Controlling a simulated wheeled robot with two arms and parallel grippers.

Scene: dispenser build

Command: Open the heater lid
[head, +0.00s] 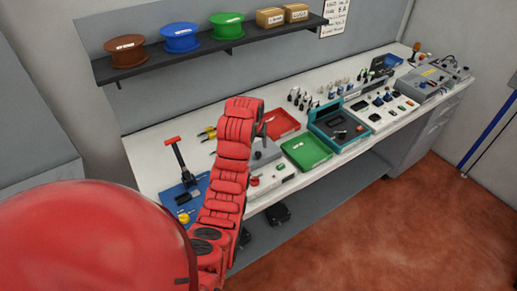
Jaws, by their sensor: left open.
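A grey-topped box with a pale front (283,178) stands on the bench, partly hidden behind my left arm; it looks like the heater. Its grey lid (268,156) appears to lie down flat, though its left part is covered by the arm. A red knob and a small green mark show on the front. My left gripper (263,130) is at the end of the red arm, above the back of the lid. It is open, small and dark in the picture; I cannot tell whether it touches the lid. My right gripper is out of view.
A red tray (283,123) lies behind the box and a green tray (306,151) to its right. A teal device (337,125) stands further right. A blue mat (184,203) with a red-topped tool (173,145) is at left. A shelf (215,50) holds spools.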

